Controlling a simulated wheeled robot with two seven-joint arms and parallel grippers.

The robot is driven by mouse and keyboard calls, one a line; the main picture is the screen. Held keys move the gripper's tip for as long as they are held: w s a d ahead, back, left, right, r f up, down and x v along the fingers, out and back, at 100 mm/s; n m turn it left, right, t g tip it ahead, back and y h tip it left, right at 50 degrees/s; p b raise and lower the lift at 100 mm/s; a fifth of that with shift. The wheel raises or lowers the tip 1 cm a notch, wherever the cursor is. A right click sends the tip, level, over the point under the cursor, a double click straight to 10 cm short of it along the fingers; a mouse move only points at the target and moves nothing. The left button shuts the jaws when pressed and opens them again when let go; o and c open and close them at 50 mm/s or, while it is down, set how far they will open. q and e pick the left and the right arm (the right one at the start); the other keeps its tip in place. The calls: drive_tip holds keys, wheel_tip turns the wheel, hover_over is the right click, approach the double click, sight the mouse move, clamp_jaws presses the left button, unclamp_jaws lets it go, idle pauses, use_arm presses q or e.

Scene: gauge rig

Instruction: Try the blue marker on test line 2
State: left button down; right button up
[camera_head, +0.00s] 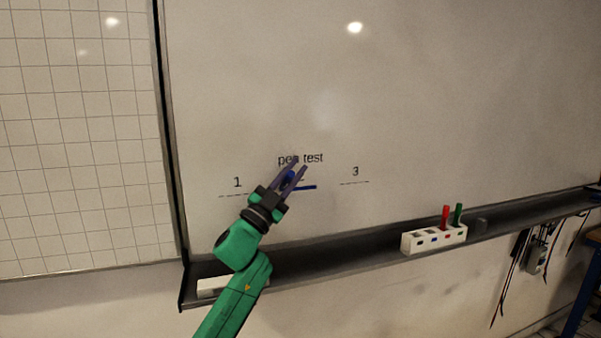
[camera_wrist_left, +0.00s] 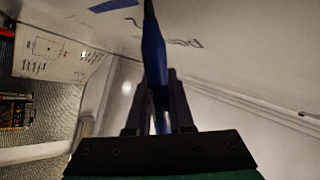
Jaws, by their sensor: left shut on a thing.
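My left gripper (camera_head: 298,170) is shut on the blue marker (camera_head: 289,177) in front of the whiteboard (camera_head: 420,90), just under the "pen test" heading. In the left wrist view the blue marker (camera_wrist_left: 153,55) stands between the fingers of my left gripper (camera_wrist_left: 160,90), pointing up the picture. A blue stroke (camera_head: 305,187) shows on the board right of the gripper, between lines 1 (camera_head: 234,196) and 3 (camera_head: 354,183). It also appears at the top of the wrist view (camera_wrist_left: 112,5). The gripper hides the middle label. I cannot tell whether the tip touches the board.
A white holder (camera_head: 417,245) on the ledge (camera_head: 340,252) carries a red marker (camera_head: 446,216) and a green marker (camera_head: 458,214). A dark block (camera_head: 480,225) lies beside it. A white object (camera_head: 211,285) lies at the ledge's left end. The upper board is clear.

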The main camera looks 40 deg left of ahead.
use_arm(q)
drive_tip(key=s+d, duration=0.3)
drive_tip(key=d, duration=0.2)
drive_tip(key=shift+s, duration=0.15)
drive_tip(key=shift+s+d, duration=0.45)
drive_tip(key=shift+d, duration=0.2)
drive_tip(key=shift+s+d, duration=0.4)
drive_tip(key=shift+d, duration=0.2)
drive_tip(key=shift+f, duration=0.1)
